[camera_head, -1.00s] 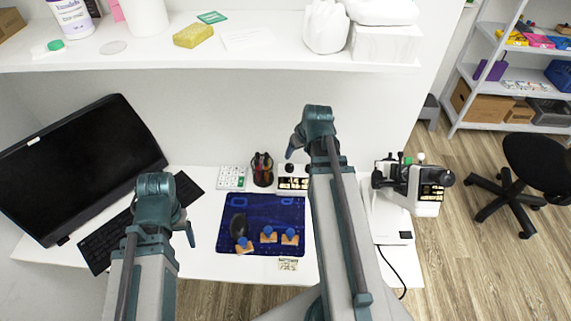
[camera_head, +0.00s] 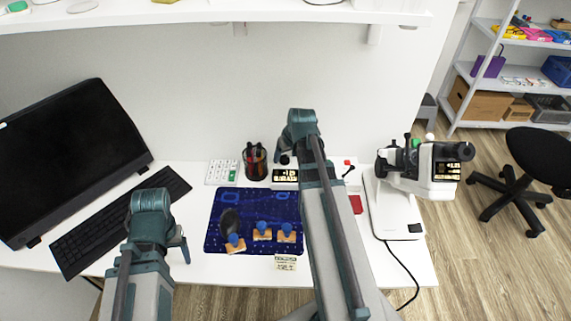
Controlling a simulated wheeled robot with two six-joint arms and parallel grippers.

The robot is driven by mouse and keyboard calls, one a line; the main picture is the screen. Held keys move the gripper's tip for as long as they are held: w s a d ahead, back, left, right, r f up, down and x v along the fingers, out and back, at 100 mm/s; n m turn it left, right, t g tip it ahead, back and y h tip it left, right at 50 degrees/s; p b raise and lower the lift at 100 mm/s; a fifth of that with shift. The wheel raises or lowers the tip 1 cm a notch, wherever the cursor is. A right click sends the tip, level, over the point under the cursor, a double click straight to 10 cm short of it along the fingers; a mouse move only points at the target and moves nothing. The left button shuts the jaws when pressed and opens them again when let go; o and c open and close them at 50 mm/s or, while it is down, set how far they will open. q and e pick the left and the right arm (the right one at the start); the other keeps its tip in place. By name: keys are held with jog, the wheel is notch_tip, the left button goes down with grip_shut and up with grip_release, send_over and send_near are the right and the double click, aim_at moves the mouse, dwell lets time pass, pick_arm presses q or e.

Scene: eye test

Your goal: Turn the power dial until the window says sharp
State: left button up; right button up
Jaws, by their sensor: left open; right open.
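A white bench instrument (camera_head: 394,208) stands at the right end of the desk. Its dark window (camera_head: 446,171) holds yellowish marks too small to read. A dark round knob (camera_head: 466,151) sticks out at its right; I cannot tell whether this is the power dial. My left gripper (camera_head: 183,252) is over the desk, between the keyboard and the blue mat. My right gripper (camera_head: 285,159) is near the back of the desk, left of the instrument. Both are open with nothing seen in them, though their fingers are small and partly hidden by my arms.
A blue mat (camera_head: 219,237) bears several wooden-based, blue-topped pieces and a dark oval thing. Behind it stand a calculator (camera_head: 222,172), a pen cup (camera_head: 255,160) and a small display box (camera_head: 285,175). A monitor (camera_head: 70,155) and keyboard (camera_head: 110,230) lie left. A shelf (camera_head: 200,13) overhangs.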

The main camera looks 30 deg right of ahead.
pick_arm(q)
jog(key=shift+f, duration=0.6)
pick_arm(e)
jog(key=shift+w+f, duration=0.2)
jog(key=shift+f, duration=0.35)
pick_arm(q)
jog(key=shift+r, duration=0.1)
pick_arm(e)
jog(key=shift+c, duration=0.2)
grip_shut()
jog(key=shift+a+m+h, duration=0.1)
jog(key=shift+m+h, duration=0.45)
jog(key=shift+m, duration=0.85)
jog(key=shift+m+h, duration=0.55)
jog(key=shift+m, duration=0.85)
jog(key=shift+g, duration=0.3)
jog(key=shift+o, duration=0.2)
grip_release()
